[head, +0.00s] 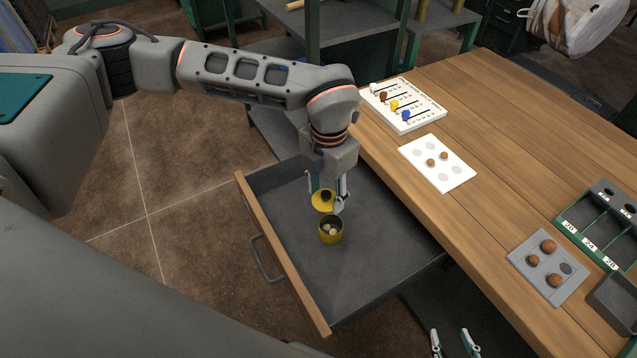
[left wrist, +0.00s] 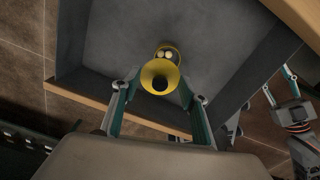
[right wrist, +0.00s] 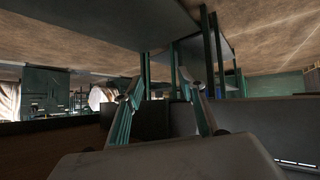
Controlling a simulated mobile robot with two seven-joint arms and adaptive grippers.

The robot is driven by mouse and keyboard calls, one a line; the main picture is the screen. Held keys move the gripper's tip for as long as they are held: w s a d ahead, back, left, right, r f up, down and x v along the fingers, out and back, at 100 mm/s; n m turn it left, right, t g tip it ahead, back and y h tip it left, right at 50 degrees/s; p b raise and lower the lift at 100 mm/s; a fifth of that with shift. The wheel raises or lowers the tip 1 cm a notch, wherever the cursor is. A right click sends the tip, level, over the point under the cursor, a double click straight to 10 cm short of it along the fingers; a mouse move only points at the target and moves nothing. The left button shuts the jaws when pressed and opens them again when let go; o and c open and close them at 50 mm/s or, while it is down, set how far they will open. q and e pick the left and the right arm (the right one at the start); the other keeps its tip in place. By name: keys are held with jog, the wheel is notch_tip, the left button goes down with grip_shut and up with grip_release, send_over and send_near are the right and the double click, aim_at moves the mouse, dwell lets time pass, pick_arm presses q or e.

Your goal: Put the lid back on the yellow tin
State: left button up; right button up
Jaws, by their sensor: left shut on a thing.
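The open yellow tin (head: 331,239) stands in the pulled-out drawer with small pale round things inside. The yellow lid (head: 320,206) with its dark knob is between the fingers of my left gripper (head: 326,196), above the drawer floor and next to the tin in the head view. In the left wrist view the lid (left wrist: 160,69) faces the camera, knob towards me, and partly covers the tin (left wrist: 178,50) behind it. My left gripper (left wrist: 158,94) is shut on the lid. My right gripper (head: 453,345) is empty, its fingers apart, at the bottom of the head view.
The drawer (head: 375,250) is grey with a wooden front and has free floor around the tin. The wooden bench (head: 480,110) beside it carries a white slider board (head: 405,105), a white card (head: 437,178), a grey tray (head: 530,245) with brown balls, and a green rack (head: 570,215).

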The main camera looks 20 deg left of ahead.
aim_at(332, 202)
pick_arm(q)
jog(key=n, duration=0.1)
jog(key=d+f+n, duration=0.1)
jog(key=n, duration=0.2)
jog(key=shift+d+f+n, duration=0.25)
jog(key=shift+n, duration=0.05)
jog(key=shift+s+f+b, duration=0.1)
jog(key=shift+f+b, duration=0.5)
jog(key=shift+f, duration=0.2)
notch_tip(332, 202, down, 2)
jog(key=shift+f+b, duration=0.2)
jog(key=shift+b, duration=0.6)
jog(key=shift+f, duration=0.55)
jog(key=shift+f+b, duration=0.3)
jog(key=shift+f, duration=0.35)
pick_arm(e)
jog(key=shift+w+d+f, duration=0.15)
jog(key=shift+d+f, duration=0.1)
jog(key=shift+f, duration=0.35)
jog(key=shift+w+d+f, duration=0.1)
jog(key=shift+d+f, duration=0.1)
jog(key=shift+f, duration=0.4)
jog(key=shift+s, duration=0.1)
pick_arm(q)
jog(key=shift+p, duration=0.45)
pick_arm(e)
jog(key=shift+w+r, duration=0.3)
jog(key=shift+r, duration=0.45)
